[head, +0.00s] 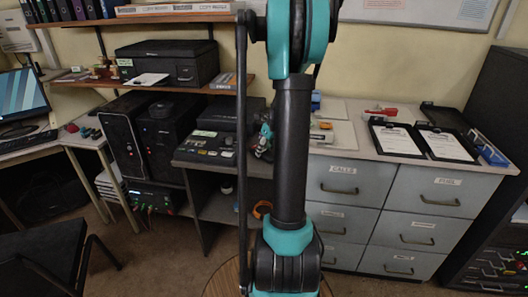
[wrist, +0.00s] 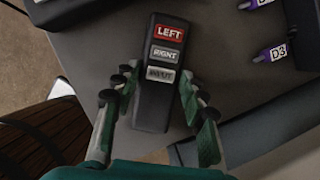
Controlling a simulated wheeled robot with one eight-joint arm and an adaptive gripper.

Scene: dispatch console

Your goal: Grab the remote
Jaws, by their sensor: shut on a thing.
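The remote (wrist: 154,104) is a long black block with a red LEFT button and grey RIGHT and INPUT buttons. In the wrist view it lies over the dark grey shelf top (wrist: 100,50), its far end pointing up the picture. My gripper (wrist: 158,78) is shut on the remote, with one finger along each long side. I cannot tell whether the remote touches the surface. In the head view my gripper (head: 264,140) shows partly beside my arm, at the right of the dark shelf; the remote cannot be made out there.
Purple-tagged plugs, one marked D3 (wrist: 278,52), lie to the right of the remote. In the head view a black printer (head: 168,66) stands on the upper shelf, and a black box (head: 222,115) sits behind my gripper. Grey drawers (head: 345,188) stand to the right.

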